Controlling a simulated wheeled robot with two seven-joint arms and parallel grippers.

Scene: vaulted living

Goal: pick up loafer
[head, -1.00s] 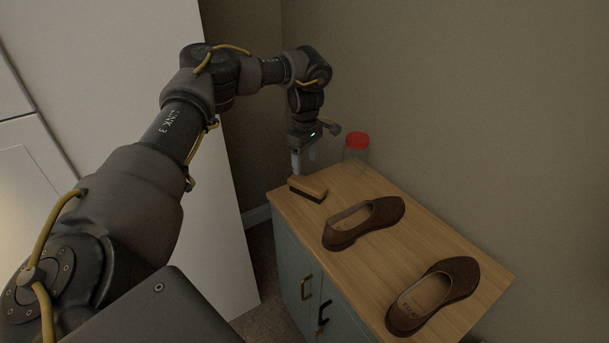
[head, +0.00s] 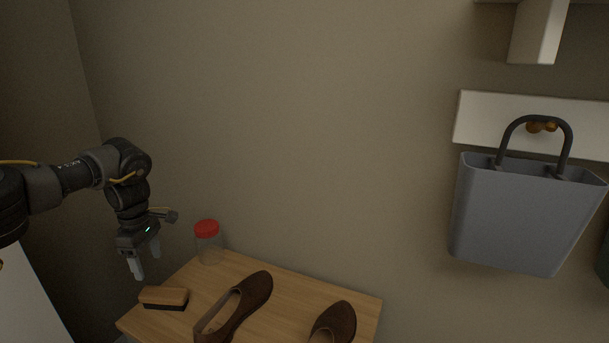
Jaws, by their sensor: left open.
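Two brown loafers lie on the wooden cabinet top in the head view. The left loafer (head: 252,293) shows most of its length, with its lower end near the bottom edge of the picture. The right loafer (head: 337,320) is partly cut off by that edge. My left gripper (head: 146,271) points down with its fingers apart and empty. It appears above the back left part of the cabinet, left of both loafers and touching neither. My right gripper is not in view.
A wooden brush (head: 164,296) lies on the cabinet top (head: 289,288) below my left gripper. A clear jar with a red lid (head: 207,229) stands at the back, close to the gripper. A grey bag (head: 522,215) hangs from a wall hook rail (head: 485,122) at right.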

